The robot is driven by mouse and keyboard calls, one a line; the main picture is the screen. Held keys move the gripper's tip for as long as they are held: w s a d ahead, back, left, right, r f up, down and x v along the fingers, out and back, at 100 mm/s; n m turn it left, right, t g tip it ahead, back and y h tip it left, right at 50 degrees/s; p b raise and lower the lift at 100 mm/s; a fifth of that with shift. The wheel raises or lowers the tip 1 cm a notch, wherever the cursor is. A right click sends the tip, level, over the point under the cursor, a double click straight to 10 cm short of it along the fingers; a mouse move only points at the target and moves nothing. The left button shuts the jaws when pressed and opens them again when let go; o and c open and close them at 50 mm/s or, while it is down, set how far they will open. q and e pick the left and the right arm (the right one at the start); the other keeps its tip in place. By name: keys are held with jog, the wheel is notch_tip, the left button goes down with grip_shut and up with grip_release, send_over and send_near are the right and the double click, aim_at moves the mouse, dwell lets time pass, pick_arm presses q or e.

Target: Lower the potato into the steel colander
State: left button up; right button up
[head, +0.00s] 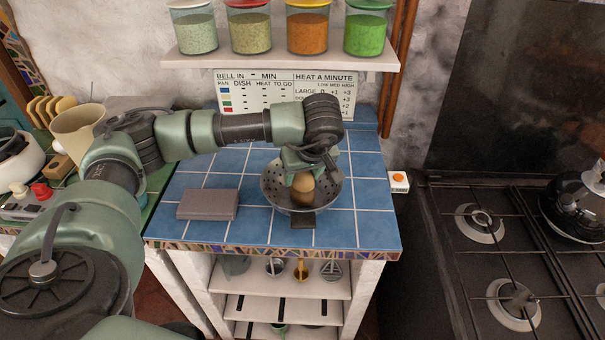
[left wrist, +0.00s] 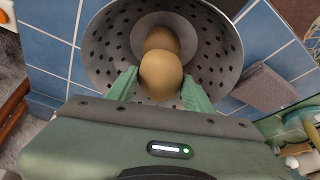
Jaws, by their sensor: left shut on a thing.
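The steel colander (head: 272,193) is a perforated grey bowl on the blue tiled counter; it also shows in the left wrist view (left wrist: 103,58). My left gripper (head: 302,176) points down over the bowl and is shut on a brown potato (left wrist: 161,76). In the head view this potato (head: 303,186) shows below the green fingers, within the outline of the bowl. A second brown rounded shape (left wrist: 161,40) shows just beyond it in the left wrist view. I cannot tell whether the two touch, or how far the held potato is above the bowl's bottom. My right gripper is not in view.
A grey-brown flat block (head: 207,204) lies left of the colander. A shelf (head: 280,62) with several jars hangs above. A small white box with an orange button (head: 399,181) and a black gas stove (head: 490,250) are at the right. Bare tiles surround the colander.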

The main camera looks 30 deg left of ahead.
aim_at(307, 189)
pick_arm(q)
jog(key=shift+f, duration=0.1)
dwell(0.5)
jog(key=o, duration=1.6)
jog(key=shift+c, duration=0.2)
jog(key=b+v, duration=0.2)
jog(key=v, duration=0.6)
jog(key=shift+f, duration=0.1)
